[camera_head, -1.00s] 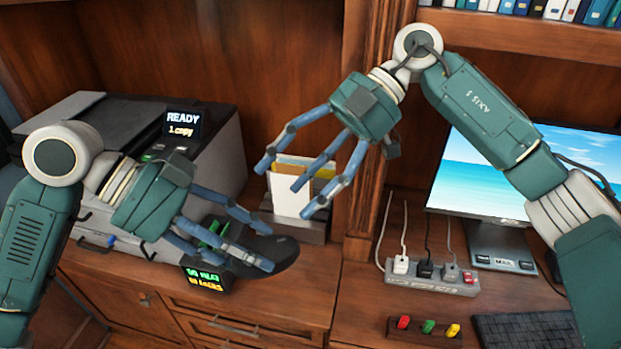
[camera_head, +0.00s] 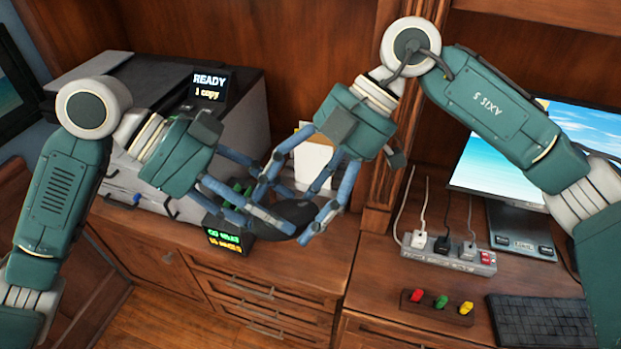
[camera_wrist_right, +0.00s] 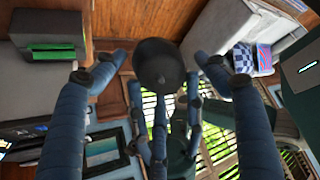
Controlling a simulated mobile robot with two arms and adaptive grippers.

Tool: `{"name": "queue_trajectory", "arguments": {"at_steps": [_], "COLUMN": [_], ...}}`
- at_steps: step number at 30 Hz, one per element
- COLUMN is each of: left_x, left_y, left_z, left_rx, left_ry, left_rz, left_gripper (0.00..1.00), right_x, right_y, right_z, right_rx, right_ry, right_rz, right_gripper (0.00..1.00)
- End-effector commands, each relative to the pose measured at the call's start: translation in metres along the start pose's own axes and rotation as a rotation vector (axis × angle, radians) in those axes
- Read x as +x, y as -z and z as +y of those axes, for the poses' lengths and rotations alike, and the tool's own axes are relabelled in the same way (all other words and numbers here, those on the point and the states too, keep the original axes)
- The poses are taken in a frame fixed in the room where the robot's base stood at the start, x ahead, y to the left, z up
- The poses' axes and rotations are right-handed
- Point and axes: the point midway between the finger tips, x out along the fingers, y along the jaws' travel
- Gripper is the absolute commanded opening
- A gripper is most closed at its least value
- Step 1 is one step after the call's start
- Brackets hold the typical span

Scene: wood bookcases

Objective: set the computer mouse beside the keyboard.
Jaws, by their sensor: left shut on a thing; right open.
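The black, rounded computer mouse (camera_head: 298,214) is held up in front of the left cabinet. My left gripper (camera_head: 268,212) is shut on it from the left. My right gripper (camera_head: 298,200) is open, and its fingers reach down around the mouse from the right; I cannot tell whether they touch it. In the right wrist view the mouse (camera_wrist_right: 158,62) sits between the spread right fingertips (camera_wrist_right: 160,72), with the left fingers behind and below it. The dark keyboard (camera_head: 540,320) lies on the desk at the lower right. Fingers partly cover the mouse.
A printer (camera_head: 190,130) and a small display box (camera_head: 228,240) stand on the left cabinet. A power strip (camera_head: 445,255), a block with coloured pieces (camera_head: 437,306) and a monitor (camera_head: 505,165) are on the right desk. A wooden upright (camera_head: 385,190) divides the two sides.

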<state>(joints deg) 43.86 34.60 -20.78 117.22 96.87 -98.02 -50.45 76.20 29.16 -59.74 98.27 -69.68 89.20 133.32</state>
Motion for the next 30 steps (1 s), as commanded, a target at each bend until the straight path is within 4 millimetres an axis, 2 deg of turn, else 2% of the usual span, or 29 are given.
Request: {"name": "queue_trajectory", "arguments": {"at_steps": [5,13,20,21,24,30], "left_x": [-0.0001,-0.0001,-0.0002,-0.0003,-0.0003,-0.0002], "left_y": [0.0002,0.0002,0.0001,0.0001,0.0,0.0], "left_z": [-0.0001,-0.0001,-0.0003,-0.0003,-0.0003,-0.0002], "left_rx": [0.0,0.0,0.0,0.0,0.0,0.0], "left_ry": [0.0,0.001,0.001,0.001,0.001,0.001], "left_rz": [0.0,0.0,0.0,0.0,0.0,0.0], "left_gripper": [0.26,0.26,0.26,0.55,0.75,0.75], "right_x": [0.0108,0.012,0.0118,0.0116,0.0116,0.0115], "right_y": [0.0,0.0001,0.0,0.0002,0.0001,0.0002], "right_z": [-0.0001,0.0,-0.0001,-0.0001,-0.0001,0.0], "right_rx": [0.0,0.0,-0.001,-0.001,-0.001,-0.001], "right_ry": [0.0,-0.001,0.0,0.0,0.0,-0.001], "right_rz": [0.0,0.0,0.0,0.0,0.0,0.0], "right_gripper": [0.73,0.73,0.31,0.31,0.31,0.31]}}
